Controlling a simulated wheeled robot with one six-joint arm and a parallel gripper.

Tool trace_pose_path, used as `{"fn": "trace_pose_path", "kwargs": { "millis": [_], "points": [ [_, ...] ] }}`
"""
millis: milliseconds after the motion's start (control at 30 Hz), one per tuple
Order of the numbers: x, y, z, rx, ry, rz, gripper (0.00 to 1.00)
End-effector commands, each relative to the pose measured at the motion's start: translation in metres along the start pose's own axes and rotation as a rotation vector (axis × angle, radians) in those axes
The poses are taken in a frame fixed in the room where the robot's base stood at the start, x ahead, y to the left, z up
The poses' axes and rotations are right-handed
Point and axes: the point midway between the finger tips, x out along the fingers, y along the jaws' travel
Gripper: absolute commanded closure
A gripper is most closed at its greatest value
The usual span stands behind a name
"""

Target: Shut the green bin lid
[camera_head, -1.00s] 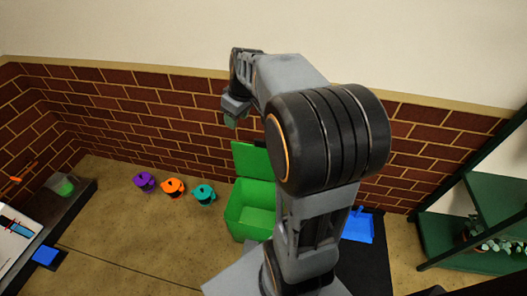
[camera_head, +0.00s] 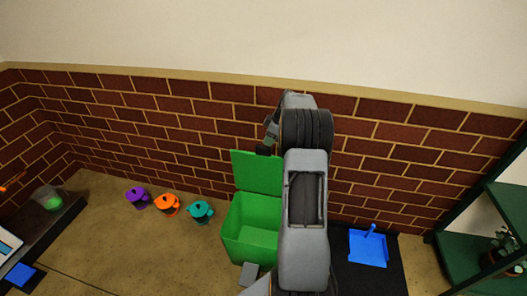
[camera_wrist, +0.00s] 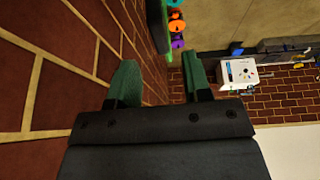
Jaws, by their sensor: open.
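The green bin (camera_head: 250,230) stands on the floor by the brick wall, its top open. Its green lid (camera_head: 256,172) stands raised at the back of the bin, on the wall side. My gripper (camera_head: 264,152) is at the upper edge of the lid in the head view, small and partly lost against the wall. In the wrist view my gripper (camera_wrist: 160,82) has its two green fingers apart with nothing held between them. A dark green upright strip (camera_wrist: 157,25) shows beyond the fingers, probably the lid seen edge-on. I cannot tell whether the gripper touches it.
A blue dustpan (camera_head: 368,248) lies on a dark mat to the right. A green shelf (camera_head: 470,262) stands at far right. The brick wall (camera_head: 190,125) is close behind the lid.

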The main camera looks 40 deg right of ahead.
Motion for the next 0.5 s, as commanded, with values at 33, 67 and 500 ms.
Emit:
{"fn": "trace_pose_path", "kwargs": {
  "millis": [33, 67, 500],
  "points": [
    [0.013, -0.001, 0.0, -0.001, 0.0, -0.002, 0.55],
    [0.018, -0.001, 0.0, -0.001, -0.001, -0.002, 0.55],
    [0.067, 0.0, -0.001, -0.001, 0.0, 0.0, 0.55]
  ]
}}
